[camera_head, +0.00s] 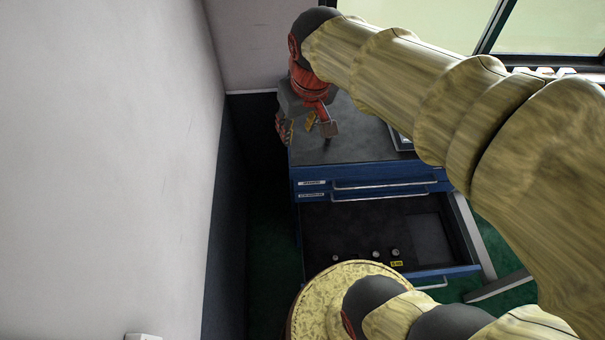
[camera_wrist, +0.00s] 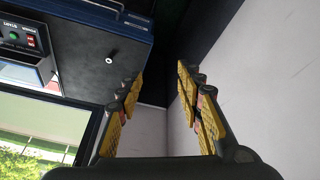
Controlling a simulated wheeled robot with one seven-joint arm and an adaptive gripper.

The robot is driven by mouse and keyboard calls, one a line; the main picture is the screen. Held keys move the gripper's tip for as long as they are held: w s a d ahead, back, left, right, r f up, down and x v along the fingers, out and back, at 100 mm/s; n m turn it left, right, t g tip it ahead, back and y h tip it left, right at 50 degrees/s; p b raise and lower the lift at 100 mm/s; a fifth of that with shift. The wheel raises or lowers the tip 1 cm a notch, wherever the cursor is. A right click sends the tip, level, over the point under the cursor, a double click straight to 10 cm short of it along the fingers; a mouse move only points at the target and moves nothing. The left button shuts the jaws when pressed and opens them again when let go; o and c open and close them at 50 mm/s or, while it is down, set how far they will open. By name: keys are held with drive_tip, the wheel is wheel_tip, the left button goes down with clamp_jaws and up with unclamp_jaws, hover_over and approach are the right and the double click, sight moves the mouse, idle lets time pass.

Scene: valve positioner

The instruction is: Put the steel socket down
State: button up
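A small pale, round piece that looks like the steel socket (camera_wrist: 109,60) stands on the dark top of the blue cabinet (camera_head: 350,150) in the wrist view. I cannot make it out in the head view. My gripper (camera_head: 305,130) hangs at the left edge of the cabinet top. In the wrist view my gripper (camera_wrist: 158,78) has its yellow-padded fingers spread apart, with nothing between them. The socket is apart from the fingers, beyond the left one in that view.
The cabinet's lower drawer (camera_head: 425,208) is pulled out and holds several small sockets (camera_head: 375,254) near a yellow label (camera_head: 397,263). A device with green and red lights (camera_wrist: 22,38) stands on the cabinet. A white wall (camera_head: 110,150) rises close on the left.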

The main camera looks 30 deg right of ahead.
drive_tip(key=s+a+f+t, duration=0.1)
drive_tip(key=s+a, duration=0.4)
drive_tip(key=s, duration=0.6)
drive_tip(key=shift+n+t+y, duration=0.3)
drive_tip(key=shift+a, duration=0.1)
wheel_tip(320, 180, down, 12)
drive_tip(key=b, duration=1.1)
drive_tip(key=shift+b, duration=0.4)
drive_tip(key=shift+r, duration=0.1)
drive_tip(key=shift+c, duration=0.8)
